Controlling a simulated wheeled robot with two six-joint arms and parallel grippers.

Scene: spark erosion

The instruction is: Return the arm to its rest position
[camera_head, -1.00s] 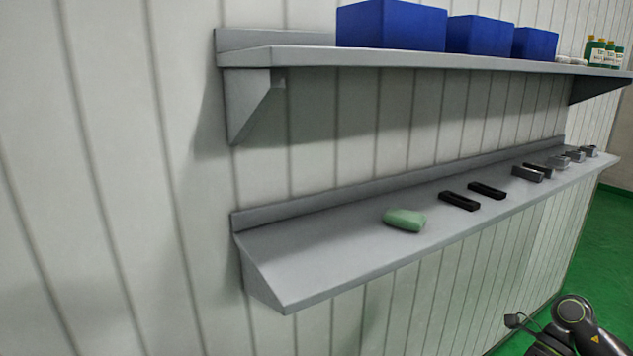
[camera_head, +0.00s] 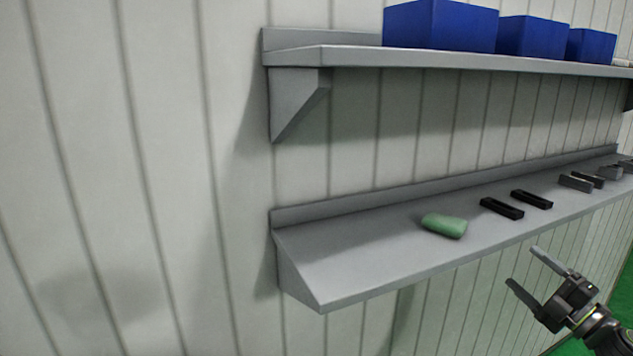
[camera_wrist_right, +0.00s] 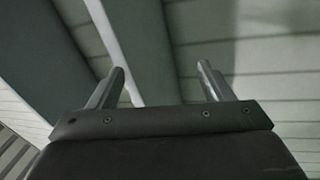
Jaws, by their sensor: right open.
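My right gripper (camera_head: 530,272) shows at the lower right of the head view, below and in front of the lower shelf. Its two fingers are spread apart with nothing between them. In the right wrist view the right gripper (camera_wrist_right: 163,85) also has its fingers apart and empty, with the wall and grey shelf surfaces beyond them. My left gripper is in neither view.
The upper shelf (camera_head: 350,58) carries blue bins (camera_head: 440,26). Green floor (camera_head: 575,345) shows at the lower right.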

